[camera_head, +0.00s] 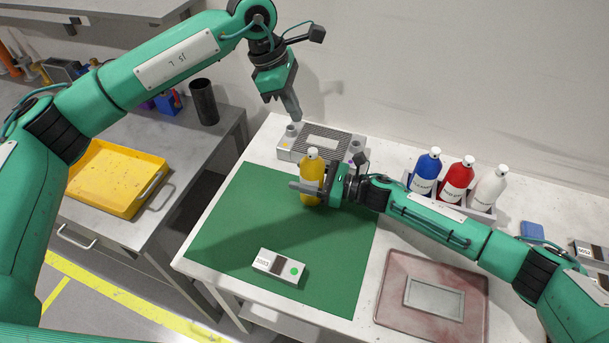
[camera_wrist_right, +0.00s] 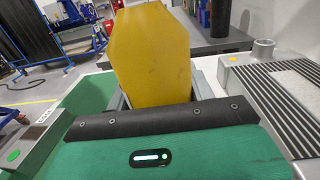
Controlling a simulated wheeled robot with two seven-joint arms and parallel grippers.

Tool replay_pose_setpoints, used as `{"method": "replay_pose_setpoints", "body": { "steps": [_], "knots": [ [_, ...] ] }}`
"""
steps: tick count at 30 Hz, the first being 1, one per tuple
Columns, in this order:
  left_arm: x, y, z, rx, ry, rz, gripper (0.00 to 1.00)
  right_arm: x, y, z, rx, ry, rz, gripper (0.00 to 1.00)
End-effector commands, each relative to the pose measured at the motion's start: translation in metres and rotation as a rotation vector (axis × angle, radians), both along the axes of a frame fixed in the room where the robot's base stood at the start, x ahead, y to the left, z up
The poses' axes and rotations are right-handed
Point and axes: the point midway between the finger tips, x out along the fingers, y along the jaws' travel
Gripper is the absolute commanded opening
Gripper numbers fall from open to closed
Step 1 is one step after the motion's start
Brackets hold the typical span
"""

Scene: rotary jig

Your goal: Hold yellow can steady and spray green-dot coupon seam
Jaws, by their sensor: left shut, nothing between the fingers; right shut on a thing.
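The yellow can (camera_head: 312,172), with a white cap, stands upright over the green mat (camera_head: 225,236). My right gripper (camera_head: 308,188) is shut around the can's body from the right. The can's yellow body (camera_wrist_right: 154,60) fills the middle of the right wrist view, its lower part hidden by my gripper. I cannot tell whether its base touches the mat. The green-dot coupon (camera_head: 279,266) is a small light block with a dark band and a green dot, lying near the mat's front edge. My left gripper (camera_head: 296,118) is shut and empty above the grey ribbed fixture (camera_head: 320,143).
A holder (camera_head: 480,212) with blue (camera_head: 425,172), red (camera_head: 458,178) and white (camera_head: 488,188) bottles stands behind my right forearm. A reddish tray (camera_head: 392,305) lies at front right. A yellow tray (camera_head: 95,190) and a black cup (camera_head: 204,102) are on the left bench. The mat's front left is clear.

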Motion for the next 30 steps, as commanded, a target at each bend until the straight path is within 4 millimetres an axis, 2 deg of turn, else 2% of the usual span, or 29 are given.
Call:
{"method": "replay_pose_setpoints", "body": {
  "steps": [18,24,30],
  "knots": [
    [-0.001,-0.001,-0.003,-0.001,-0.021,0.011,0.00,0.000,0.000,-0.001,-0.001,0.001,-0.001,0.21],
    [-0.002,-0.009,-0.016,-0.024,-0.161,0.077,0.00,0.000,0.000,-0.001,-0.001,0.001,-0.001,0.21],
    [-0.006,-0.021,-0.016,-0.107,-0.360,0.170,0.00,0.000,-0.001,-0.001,-0.001,0.001,-0.001,0.21]
  ]
}}
